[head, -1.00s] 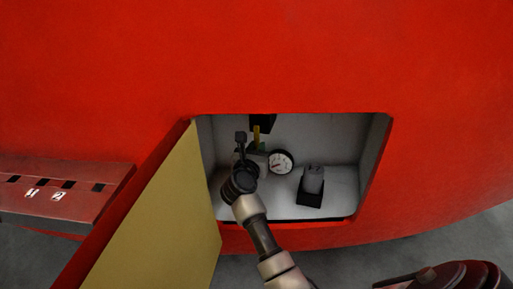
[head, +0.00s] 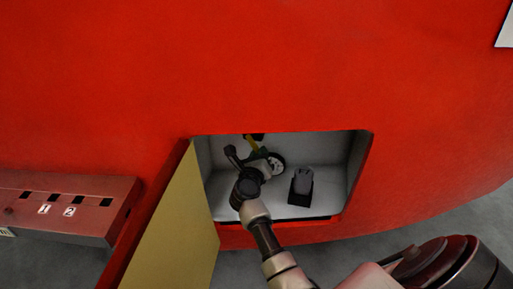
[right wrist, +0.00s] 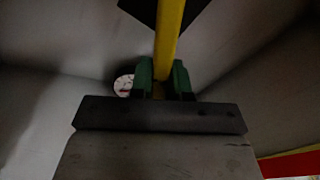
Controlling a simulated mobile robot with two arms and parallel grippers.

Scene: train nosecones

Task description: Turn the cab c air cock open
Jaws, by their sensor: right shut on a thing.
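The air cock's yellow handle (head: 251,142) is inside the open compartment (head: 352,165) in the red nosecone. In the head view it leans with its upper end to the left. My right gripper (head: 263,154) reaches into the compartment and is shut on this handle. In the right wrist view the green fingers (right wrist: 164,80) stand on both sides of the yellow handle (right wrist: 169,42), which runs up to a dark block. The fingers and wrist hide the handle's lower end. My left gripper is not in view.
A round white gauge (head: 277,163) sits just right of the gripper; it also shows in the right wrist view (right wrist: 124,85). A grey part in a black holder (head: 300,188) stands further right. The open yellow-faced door (head: 180,225) hangs to the left. A red ledge (head: 75,200) is at far left.

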